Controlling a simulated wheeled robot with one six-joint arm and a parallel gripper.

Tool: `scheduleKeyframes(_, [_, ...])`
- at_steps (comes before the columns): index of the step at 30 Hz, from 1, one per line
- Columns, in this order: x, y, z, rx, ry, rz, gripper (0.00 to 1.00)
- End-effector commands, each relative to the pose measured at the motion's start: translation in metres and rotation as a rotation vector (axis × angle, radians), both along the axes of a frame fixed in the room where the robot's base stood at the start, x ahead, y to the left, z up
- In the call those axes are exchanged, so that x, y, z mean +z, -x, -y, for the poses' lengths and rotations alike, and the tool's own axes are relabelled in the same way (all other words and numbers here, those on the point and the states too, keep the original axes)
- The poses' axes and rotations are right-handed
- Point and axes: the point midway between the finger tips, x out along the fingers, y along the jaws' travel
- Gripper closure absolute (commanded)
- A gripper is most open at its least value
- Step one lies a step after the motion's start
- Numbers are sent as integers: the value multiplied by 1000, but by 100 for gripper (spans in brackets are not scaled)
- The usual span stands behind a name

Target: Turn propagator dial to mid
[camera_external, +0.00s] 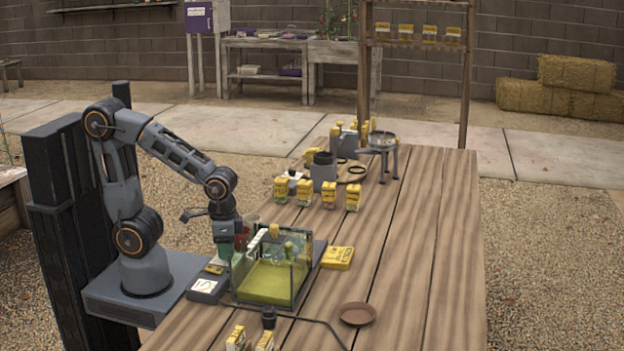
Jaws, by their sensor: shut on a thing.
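The propagator is a clear-walled box (301,272) with a yellow-green floor, near the left edge of the wooden table. A small dark grey unit (207,288) with a white marked face sits at its left. I cannot clearly make out the dial. My gripper (225,256) points down just behind this unit, by the propagator's back left corner. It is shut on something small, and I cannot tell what. The fingertips are small and partly lost against green and red items there.
A yellow packet (338,257) lies right of the propagator, with a brown saucer (357,313) in front. A black cable (318,321) runs across the table. Several yellow seed packets (330,194) stand farther back. The table's right side is clear.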

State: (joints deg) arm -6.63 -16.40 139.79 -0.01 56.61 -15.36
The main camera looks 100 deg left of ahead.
Motion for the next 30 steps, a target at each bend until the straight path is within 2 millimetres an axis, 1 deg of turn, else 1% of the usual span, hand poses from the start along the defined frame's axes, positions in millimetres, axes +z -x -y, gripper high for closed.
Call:
scheduleKeyframes(5, [2,0,0,-114,-1,0,93])
scheduleKeyframes(30, [2,0,1,-883,0,0,93])
